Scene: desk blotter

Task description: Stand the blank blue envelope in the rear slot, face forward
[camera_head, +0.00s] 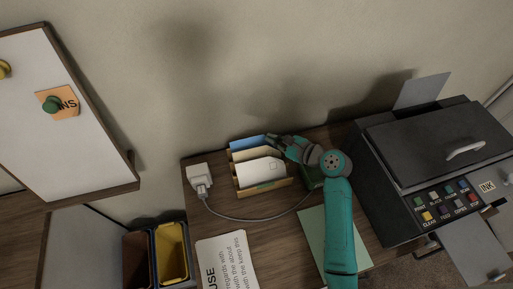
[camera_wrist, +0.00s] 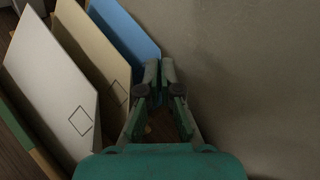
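The blank blue envelope (camera_head: 247,142) stands in the rear slot of the wooden letter rack (camera_head: 235,178), leaning slightly. No marking shows on its visible face. In the wrist view the blue envelope (camera_wrist: 126,32) is behind the cream one, its right end beside my fingertips. My gripper (camera_head: 278,141) is at the rack's rear right corner. In the wrist view my gripper (camera_wrist: 159,72) shows a narrow gap between its fingertips, and nothing is clearly held. The left finger covers part of the envelope's edge, so I cannot tell whether they touch.
A cream envelope (camera_wrist: 92,45) and a white envelope (camera_wrist: 45,80) stand in the slots in front. A charger (camera_head: 199,173) with a cable lies left of the rack. A printer (camera_head: 435,150) stands at right. The wall is close behind.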

